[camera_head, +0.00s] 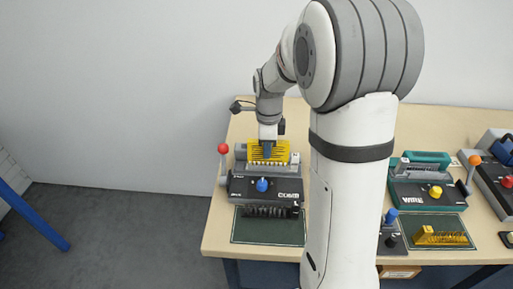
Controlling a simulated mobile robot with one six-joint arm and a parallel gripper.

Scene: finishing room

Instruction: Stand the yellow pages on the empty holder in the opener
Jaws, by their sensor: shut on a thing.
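My gripper (267,149) points down above the back part of a dark machine at the left end of the table. It is shut on the yellow pages (282,152), a small bright yellow piece with dark line-like slits along it. The machine, labelled "COMB" (265,188), has a blue knob on its front and a red-balled lever on its left side. It seems to be the opener. The pages are at its back top; I cannot tell whether they touch it. The holder under them is hidden.
A black comb (267,211) lies on a green mat before the machine. My arm hides the table's middle. To the right are a green "WIRE" machine (427,194), a yellow toothed piece (440,237) on another mat, and a machine with a red knob (495,170).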

